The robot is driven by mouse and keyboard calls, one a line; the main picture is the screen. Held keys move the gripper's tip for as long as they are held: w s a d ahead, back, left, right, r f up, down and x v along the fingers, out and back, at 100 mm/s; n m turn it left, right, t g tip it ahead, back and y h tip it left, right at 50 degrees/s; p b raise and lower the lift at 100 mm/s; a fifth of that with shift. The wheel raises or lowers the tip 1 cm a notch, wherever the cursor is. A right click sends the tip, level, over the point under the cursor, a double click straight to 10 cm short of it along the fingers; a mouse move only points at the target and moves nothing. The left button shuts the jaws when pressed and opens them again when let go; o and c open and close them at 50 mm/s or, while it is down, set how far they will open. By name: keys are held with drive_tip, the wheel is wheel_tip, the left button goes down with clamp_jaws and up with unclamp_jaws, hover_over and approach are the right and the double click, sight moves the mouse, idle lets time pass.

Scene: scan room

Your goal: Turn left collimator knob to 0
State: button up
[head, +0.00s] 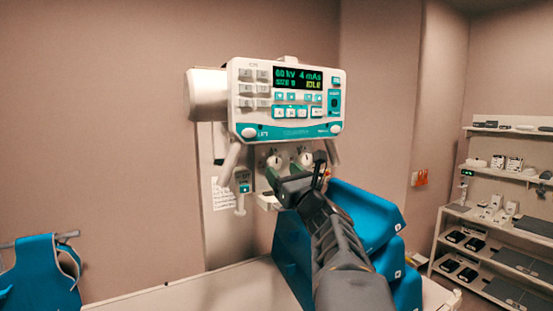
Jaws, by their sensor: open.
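The left collimator knob (274,161) is a small pale round knob on the panel below the X-ray control console. The right collimator knob (305,159) sits beside it on the same panel. The knob markings are too small to read. My gripper (295,170) is open, its dark fingers in front of the lower part of the panel near both knobs. One finger rises by the right knob and the other is just below the left knob. Nothing shows between the fingers, and I cannot tell whether either one touches a knob. My gripper hides part of the panel.
The white console (290,100) with its lit display hangs above the knobs, with pale handles (230,155) at the sides. Blue wedge-shaped blocks (365,215) stand behind my arm. A shelf unit (500,210) is at right and a blue apron (40,275) hangs at left.

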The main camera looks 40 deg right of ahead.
sight(277, 166)
drive_tip(key=shift+p+x, duration=0.55)
drive_tip(key=shift+x, duration=1.35)
drive_tip(key=shift+c, duration=0.4)
drive_tip(key=c, duration=0.8)
drive_tip(key=shift+f, duration=0.15)
drive_tip(key=shift+c, duration=0.2)
